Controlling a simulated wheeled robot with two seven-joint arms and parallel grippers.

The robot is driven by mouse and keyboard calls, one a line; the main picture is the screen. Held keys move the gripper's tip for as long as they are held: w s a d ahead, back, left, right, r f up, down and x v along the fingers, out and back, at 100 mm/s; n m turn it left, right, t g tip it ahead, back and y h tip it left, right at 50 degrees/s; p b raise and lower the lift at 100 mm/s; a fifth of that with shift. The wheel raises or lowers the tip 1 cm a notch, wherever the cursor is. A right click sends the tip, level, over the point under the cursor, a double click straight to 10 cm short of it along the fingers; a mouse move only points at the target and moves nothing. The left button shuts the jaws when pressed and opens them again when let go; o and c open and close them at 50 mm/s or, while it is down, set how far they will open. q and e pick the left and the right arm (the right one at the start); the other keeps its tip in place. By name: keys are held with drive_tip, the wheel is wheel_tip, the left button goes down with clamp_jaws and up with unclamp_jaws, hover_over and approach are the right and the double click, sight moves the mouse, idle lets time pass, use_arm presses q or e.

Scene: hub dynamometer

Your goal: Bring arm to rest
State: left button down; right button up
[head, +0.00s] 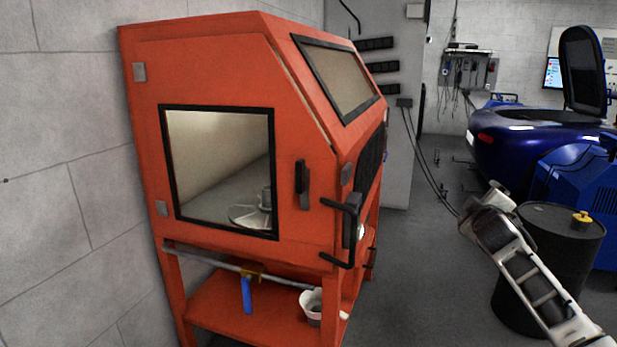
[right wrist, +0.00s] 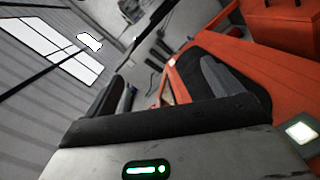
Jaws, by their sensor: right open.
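My right arm (head: 535,280) comes in from the lower right of the head view, in front of a black drum, and touches nothing that I can see. Its far end is small there, so the jaws cannot be made out. In the right wrist view my right gripper (right wrist: 165,88) shows two dark fingers standing apart with nothing between them. My left gripper is in neither view.
A large orange cabinet (head: 235,65) stands close at left, with a black door handle (head: 350,235) sticking out; it also fills the right of the wrist view (right wrist: 290,75). A black drum (head: 545,265) and a blue car (head: 525,145) stand at right. Grey floor (head: 420,290) between is clear.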

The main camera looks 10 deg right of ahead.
drive_tip(key=w+a+m+t+y, duration=0.2)
drive_tip(key=a+t+y, duration=0.1)
drive_tip(key=a+y, duration=0.1)
drive_tip(key=s+a+f+n+g+y, duration=0.1)
drive_tip(key=s+a+f+y, duration=0.25)
drive_tip(key=a+f, duration=0.55)
drive_tip(key=s+a+f+g+y, duration=0.15)
drive_tip(key=s+a+f, duration=0.25)
drive_tip(key=a+f, duration=0.55)
drive_tip(key=s+a+f+g+y, duration=0.25)
drive_tip(key=s+a+f, duration=0.35)
drive_tip(key=s+a, duration=0.65)
use_arm(q)
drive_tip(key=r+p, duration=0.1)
drive_tip(key=p, duration=0.2)
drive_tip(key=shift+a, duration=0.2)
use_arm(e)
drive_tip(key=s+a+m+y, duration=0.1)
drive_tip(key=s+a, duration=0.5)
drive_tip(key=s, duration=0.7)
drive_tip(key=shift+s+a+r+m+g, duration=0.2)
drive_tip(key=shift+s+r+m+g, duration=0.1)
drive_tip(key=shift+r+m, duration=0.1)
drive_tip(key=shift+y, duration=0.25)
